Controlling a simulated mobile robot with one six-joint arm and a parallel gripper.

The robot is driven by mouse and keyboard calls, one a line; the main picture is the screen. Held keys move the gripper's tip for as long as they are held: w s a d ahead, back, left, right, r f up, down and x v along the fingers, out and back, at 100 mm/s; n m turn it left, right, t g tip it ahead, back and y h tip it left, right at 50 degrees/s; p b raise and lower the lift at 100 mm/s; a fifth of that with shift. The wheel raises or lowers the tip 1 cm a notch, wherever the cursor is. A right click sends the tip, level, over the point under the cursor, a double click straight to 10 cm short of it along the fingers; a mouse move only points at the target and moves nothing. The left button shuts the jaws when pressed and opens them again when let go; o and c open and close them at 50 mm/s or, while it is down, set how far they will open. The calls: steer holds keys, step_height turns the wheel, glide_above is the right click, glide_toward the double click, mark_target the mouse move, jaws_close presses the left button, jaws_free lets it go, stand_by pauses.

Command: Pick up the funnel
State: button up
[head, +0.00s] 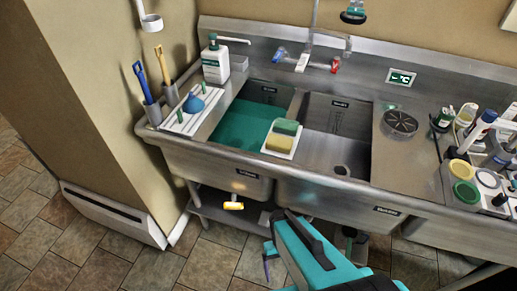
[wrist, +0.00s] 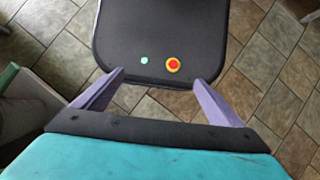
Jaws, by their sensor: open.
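A small blue funnel (head: 192,103) sits on the white ribbed drainboard at the left end of the steel sink in the head view. It is not in the wrist view. My gripper (wrist: 158,78) is open and empty, with its two purple fingers spread apart over the floor. In the head view my teal arm is low in front of the sink, well away from the funnel, and the gripper end is mostly hidden.
A soap pump bottle (head: 214,62) stands behind the funnel, and brushes in grey holders (head: 151,112) stand to its left. The left basin holds green liquid (head: 240,126). Sponges (head: 283,136) sit on the basin divider. Bottles and jars crowd the right end.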

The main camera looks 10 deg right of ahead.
steer(key=shift+r+p, duration=0.45)
steer(key=c, duration=0.7)
steer(key=r+p, duration=0.4)
steer(key=shift+w, duration=0.25)
steer(key=shift+c, duration=1)
steer(key=shift+f, duration=0.1)
steer(key=c, duration=0.5)
